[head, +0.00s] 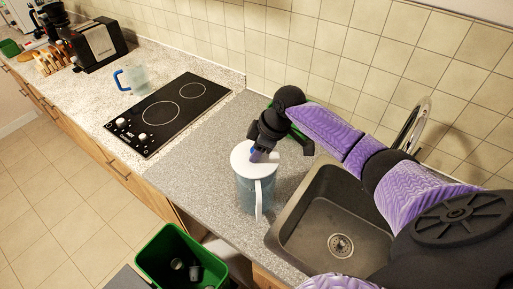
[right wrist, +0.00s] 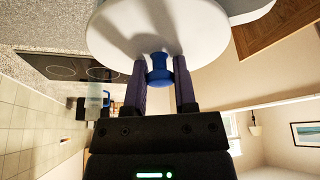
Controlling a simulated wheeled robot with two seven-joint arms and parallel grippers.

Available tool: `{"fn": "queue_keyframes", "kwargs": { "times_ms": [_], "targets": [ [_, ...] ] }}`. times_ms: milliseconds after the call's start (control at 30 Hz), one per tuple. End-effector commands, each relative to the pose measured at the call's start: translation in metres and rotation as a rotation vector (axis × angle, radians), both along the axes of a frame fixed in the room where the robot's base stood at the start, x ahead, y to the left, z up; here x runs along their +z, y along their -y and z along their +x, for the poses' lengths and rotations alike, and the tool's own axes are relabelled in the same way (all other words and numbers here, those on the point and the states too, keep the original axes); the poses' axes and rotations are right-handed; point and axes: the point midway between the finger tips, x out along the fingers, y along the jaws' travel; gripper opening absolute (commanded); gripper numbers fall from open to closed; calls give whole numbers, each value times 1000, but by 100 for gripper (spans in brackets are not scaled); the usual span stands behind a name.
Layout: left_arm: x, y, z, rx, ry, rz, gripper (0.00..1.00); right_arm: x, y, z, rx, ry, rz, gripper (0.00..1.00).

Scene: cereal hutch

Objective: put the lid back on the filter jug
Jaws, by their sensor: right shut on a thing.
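The filter jug (head: 251,195) stands upright on the grey counter left of the sink, with its white handle (head: 258,200) towards the front. The round white lid (head: 241,160) is over the top of the jug; it also shows large in the right wrist view (right wrist: 205,35). My right gripper (head: 262,150) is above the lid, shut on its blue knob (right wrist: 158,70), with one finger on each side. Whether the lid rests fully on the rim or sits slightly above it, I cannot tell. My left gripper is not in view.
The sink (head: 335,215) lies just right of the jug. A black hob (head: 168,112) and a clear jug with a blue handle (head: 132,80) are to the left. A green bin (head: 180,255) stands below the counter front. A green thing (head: 297,133) is partly hidden behind my right gripper.

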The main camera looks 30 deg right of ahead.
Motion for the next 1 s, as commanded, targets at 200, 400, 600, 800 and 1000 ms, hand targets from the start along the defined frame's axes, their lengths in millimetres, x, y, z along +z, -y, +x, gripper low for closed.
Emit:
{"fn": "queue_keyframes", "kwargs": {
  "times_ms": [200,400,600,800,1000],
  "targets": [
    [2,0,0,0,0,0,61,-2,0,0,0,0,0,0],
    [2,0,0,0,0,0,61,-2,0,0,0,0,0,0],
    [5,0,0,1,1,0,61,-1,0,0,0,1,1,0],
    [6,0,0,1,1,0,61,-2,0,0,1,1,0,0],
    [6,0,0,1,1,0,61,-2,0,0,1,1,0,0]
  ]
}}
